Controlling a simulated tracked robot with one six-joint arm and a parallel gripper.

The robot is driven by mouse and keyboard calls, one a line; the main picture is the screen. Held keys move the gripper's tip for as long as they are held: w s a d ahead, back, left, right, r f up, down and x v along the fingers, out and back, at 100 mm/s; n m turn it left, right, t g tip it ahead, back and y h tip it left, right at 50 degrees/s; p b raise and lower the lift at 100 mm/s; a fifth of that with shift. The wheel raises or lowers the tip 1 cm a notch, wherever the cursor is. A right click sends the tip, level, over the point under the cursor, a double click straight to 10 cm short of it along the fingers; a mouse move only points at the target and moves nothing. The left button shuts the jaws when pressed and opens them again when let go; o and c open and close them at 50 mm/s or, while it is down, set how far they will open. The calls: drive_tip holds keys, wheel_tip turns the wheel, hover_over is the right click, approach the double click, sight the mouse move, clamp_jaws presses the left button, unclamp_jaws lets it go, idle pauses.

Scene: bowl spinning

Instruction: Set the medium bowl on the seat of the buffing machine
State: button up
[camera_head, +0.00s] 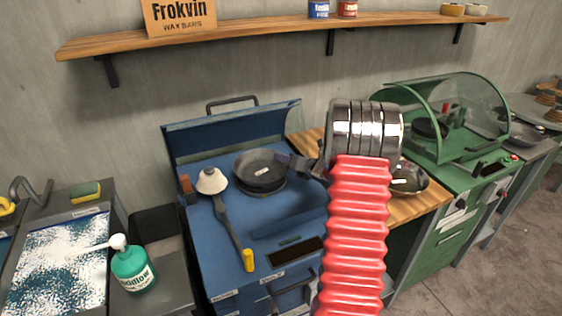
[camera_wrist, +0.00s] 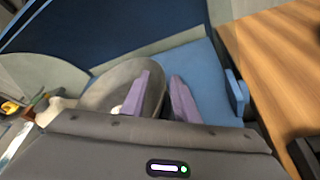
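A dark metal bowl (camera_head: 260,178) with a small label inside sits on the blue machine (camera_head: 285,222). It also shows as a grey round in the wrist view (camera_wrist: 103,92). My gripper (camera_head: 289,162) is at the bowl's right rim. In the wrist view its two purple fingers (camera_wrist: 164,78) stand apart, with the left finger over the bowl and the right finger just outside its rim. Contact cannot be told. The green machine (camera_head: 470,178) at right has a clear curved hood and a dark round part (camera_head: 430,128) under it. I cannot tell which machine is the buffing one.
A second bowl (camera_head: 412,181) is on the wooden bench (camera_head: 425,203), partly behind my arm. A third bowl (camera_head: 526,134) is farther right. A lever (camera_head: 229,222) with a yellow handle lies on the blue machine. A green bottle (camera_head: 132,268) stands left.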

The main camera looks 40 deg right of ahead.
drive_tip(key=v, duration=1.3)
drive_tip(key=shift+s, duration=0.4)
drive_tip(key=shift+r, duration=0.1)
idle(0.4)
drive_tip(key=w+a+r+m+g+h, duration=0.1)
drive_tip(key=w+a+r+m+h, duration=0.25)
drive_tip(key=r+m, duration=0.4)
drive_tip(key=s+a+r+m+g+h, duration=0.25)
drive_tip(key=a+r+m, duration=0.35)
drive_tip(key=a+m, duration=0.3)
drive_tip(key=s+a+f+m+g+y, duration=0.1)
drive_tip(key=s+a+m+g+y, duration=0.1)
drive_tip(key=s+a+m, duration=0.4)
drive_tip(key=s+a+f+m+g+y, duration=0.2)
drive_tip(key=s+a+m, duration=0.4)
drive_tip(key=s+a, duration=0.9)
drive_tip(key=a+g+y, duration=0.1)
drive_tip(key=a+y, duration=0.1)
drive_tip(key=a, duration=0.5)
drive_tip(key=shift+s+a, duration=0.2)
drive_tip(key=shift+a, duration=0.05)
